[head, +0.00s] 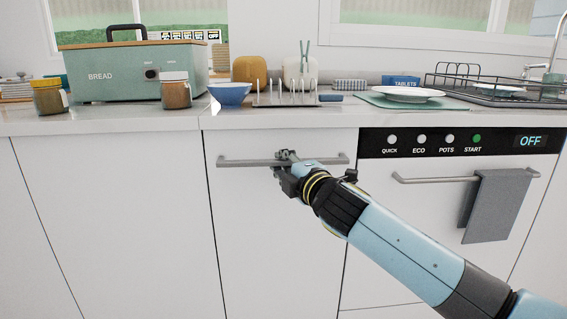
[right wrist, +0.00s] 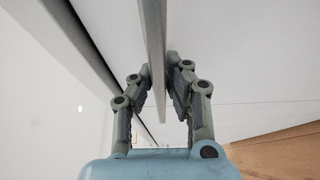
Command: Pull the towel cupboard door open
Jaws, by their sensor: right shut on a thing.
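The white towel cupboard door (head: 268,235) is below the counter, left of the dishwasher. A grey horizontal bar handle (head: 240,162) crosses its upper part. My right gripper (head: 288,158) is at the middle of this handle, shut on it. In the right wrist view the bar (right wrist: 153,45) runs between the two fingers of my right gripper (right wrist: 163,85). The door looks closed or nearly so in the head view; a small opening is hard to tell. My left gripper is not in view.
The dishwasher (head: 400,240) to the right has its own bar handle with a grey towel (head: 495,208) hanging on it. The counter (head: 120,122) above carries a bread bin (head: 110,72), jars, a blue bowl (head: 230,94) and racks. The space before the left cupboard fronts is clear.

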